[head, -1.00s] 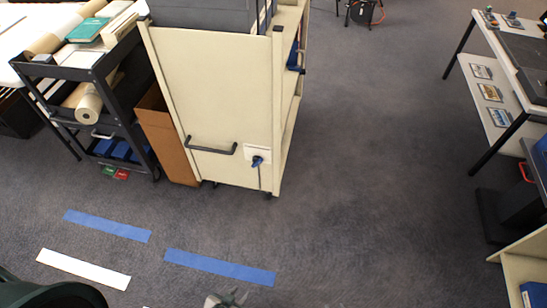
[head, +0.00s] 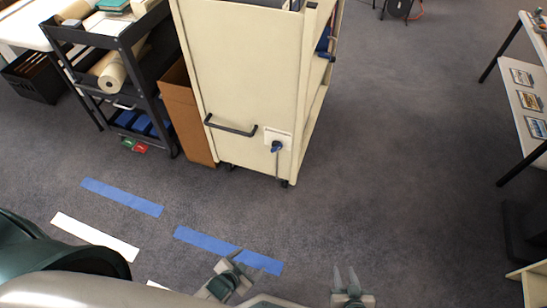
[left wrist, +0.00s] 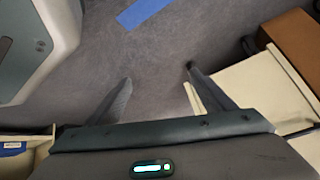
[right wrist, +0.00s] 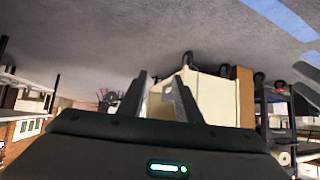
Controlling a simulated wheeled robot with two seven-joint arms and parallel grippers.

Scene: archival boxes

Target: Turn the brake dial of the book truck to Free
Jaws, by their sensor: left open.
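The book truck (head: 235,75) is cream, with its end panel facing me in the head view. Its brake dial (head: 277,146) is a blue knob on a small white plate (head: 284,135), low on the right of that panel. A thin grey rod hangs below the knob. The plate's markings are too small to read. My left gripper (head: 246,262) is open and empty, low in front of the truck and well short of the dial. My right gripper (head: 345,270) is open and empty, further right. The truck also shows in the right wrist view (right wrist: 215,98).
A dark handle (head: 231,130) sticks out of the end panel, left of the dial. A brown board (head: 187,115) and a black cart (head: 120,70) stand left of the truck. Blue tape (head: 205,242) marks the floor. The carpet right of the truck is clear; a table (head: 525,95) stands far right.

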